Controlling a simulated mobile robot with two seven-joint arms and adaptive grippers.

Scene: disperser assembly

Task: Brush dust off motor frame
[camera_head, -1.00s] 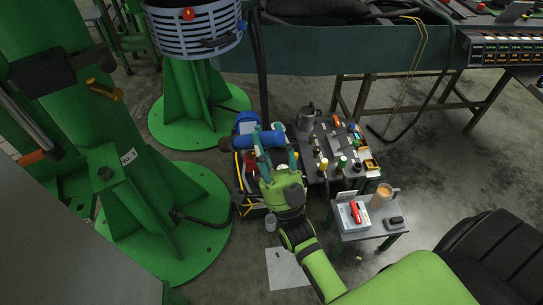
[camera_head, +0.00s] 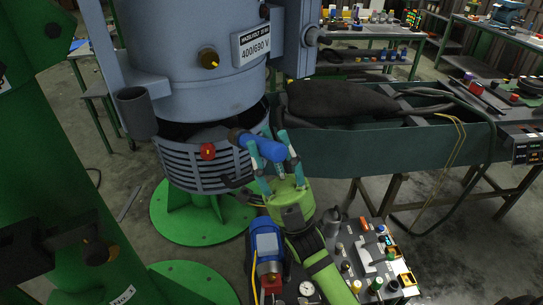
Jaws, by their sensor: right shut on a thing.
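The large blue-grey motor (camera_head: 200,40) stands upright at the upper left, with a 400/690 V plate on its side. Its slatted lower frame (camera_head: 190,170) has a dark opening above the slats and a red knob on the front. My right gripper (camera_head: 268,143) is shut on a blue cylindrical tool (camera_head: 268,150) with a dark end pointing left. The dark end is close to the right side of the frame's opening; I cannot tell whether it touches. Part of the tool is hidden by the fingers. My left gripper is not in view.
A green round base (camera_head: 205,222) carries the motor. A dark green trough (camera_head: 390,145) stands to the right. A green column fills the left edge.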

